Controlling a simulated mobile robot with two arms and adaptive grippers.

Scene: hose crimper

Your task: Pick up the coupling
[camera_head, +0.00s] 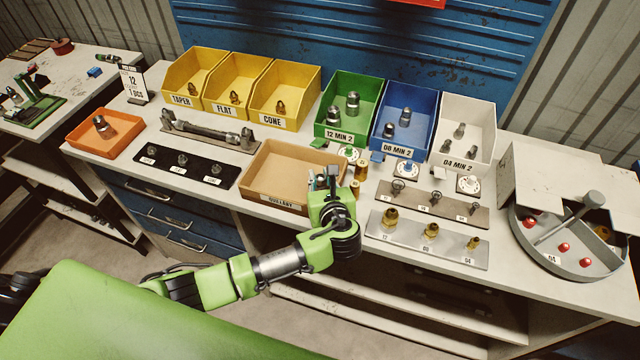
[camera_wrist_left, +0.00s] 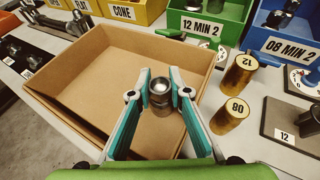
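My left gripper (camera_head: 325,182) is above the right end of the cardboard tray labelled QUILLORY or similar (camera_head: 262,198). In the left wrist view the gripper (camera_wrist_left: 160,88) has its two teal-and-grey fingers close together on either side of a small silver metal coupling (camera_wrist_left: 160,98). The fingertips appear to touch it on both sides, so the gripper looks shut on it. The tray (camera_wrist_left: 85,100) shows bare cardboard beneath and behind the coupling. In the head view the coupling is mostly hidden by the gripper. My right gripper is not in view.
Behind the tray stand yellow bins (camera_head: 285,90), a green bin (camera_head: 350,98), a blue bin (camera_head: 405,115) and a white bin (camera_head: 466,130). Brass cylinders (camera_wrist_left: 230,112) stand close right of the gripper. A plate with brass fittings (camera_head: 430,238) and a round grey tray (camera_head: 570,262) are further right.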

